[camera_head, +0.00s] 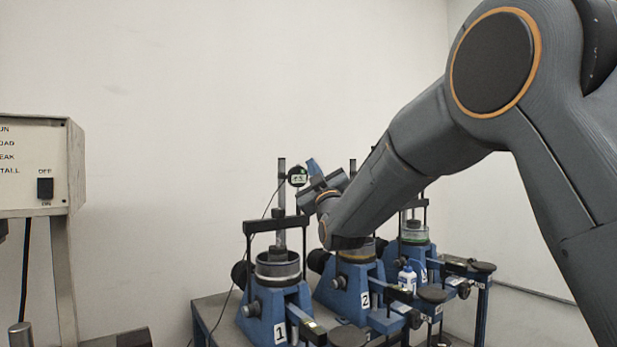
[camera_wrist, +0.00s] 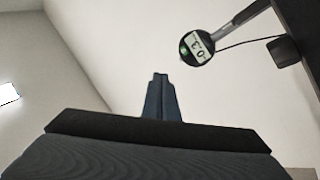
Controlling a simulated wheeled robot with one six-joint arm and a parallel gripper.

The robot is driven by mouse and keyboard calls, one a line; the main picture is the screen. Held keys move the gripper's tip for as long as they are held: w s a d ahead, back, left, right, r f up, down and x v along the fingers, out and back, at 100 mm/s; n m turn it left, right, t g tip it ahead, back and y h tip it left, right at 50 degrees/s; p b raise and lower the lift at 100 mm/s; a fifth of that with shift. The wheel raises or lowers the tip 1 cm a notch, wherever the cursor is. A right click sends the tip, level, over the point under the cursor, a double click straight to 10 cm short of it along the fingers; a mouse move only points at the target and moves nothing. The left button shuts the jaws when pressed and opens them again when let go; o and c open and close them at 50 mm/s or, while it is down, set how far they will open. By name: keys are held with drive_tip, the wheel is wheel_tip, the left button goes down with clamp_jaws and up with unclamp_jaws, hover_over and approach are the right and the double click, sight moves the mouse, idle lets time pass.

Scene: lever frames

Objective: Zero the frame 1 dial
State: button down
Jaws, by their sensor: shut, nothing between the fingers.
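The frame 1 dial (camera_head: 298,175) is a small round black gauge with a pale display, high on the post of frame 1 (camera_head: 276,275), the blue stand labelled 1. In the wrist view the dial (camera_wrist: 197,47) shows a display that seems to read -0.3, with a small green spot at its left. My gripper (camera_wrist: 160,76) is shut and empty, below and left of the dial in that view, apart from it in the picture. In the head view my wrist is just right of the dial; the fingertips are hard to make out there.
Frame 2 (camera_head: 345,290) stands right of frame 1, partly behind my arm, with a third frame (camera_head: 414,237) beyond. A small white bottle with a blue label (camera_head: 407,279) stands among them. A control box (camera_head: 35,165) with a switch is at left. A cable hangs from the dial.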

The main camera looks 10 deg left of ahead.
sight(302, 174)
drive_tip(key=s+d+f+n+g+y, duration=0.1)
drive_tip(key=d+n+g, duration=0.3)
drive_tip(key=n, duration=1.2)
drive_tip(key=s+d+f+n+g+y+b, duration=0.1)
drive_tip(key=d+n+g, duration=0.3)
drive_tip(key=n, duration=1.3)
drive_tip(key=shift+s+d+g, duration=0.2)
drive_tip(key=shift+s+g, duration=0.3)
drive_tip(key=shift+s, duration=0.35)
drive_tip(key=p+x, duration=0.5)
drive_tip(key=x, duration=0.9)
drive_tip(key=shift+s+r+p, duration=0.1)
drive_tip(key=shift+r+p, duration=0.05)
drive_tip(key=shift+p, duration=0.25)
drive_tip(key=shift+a, duration=0.15)
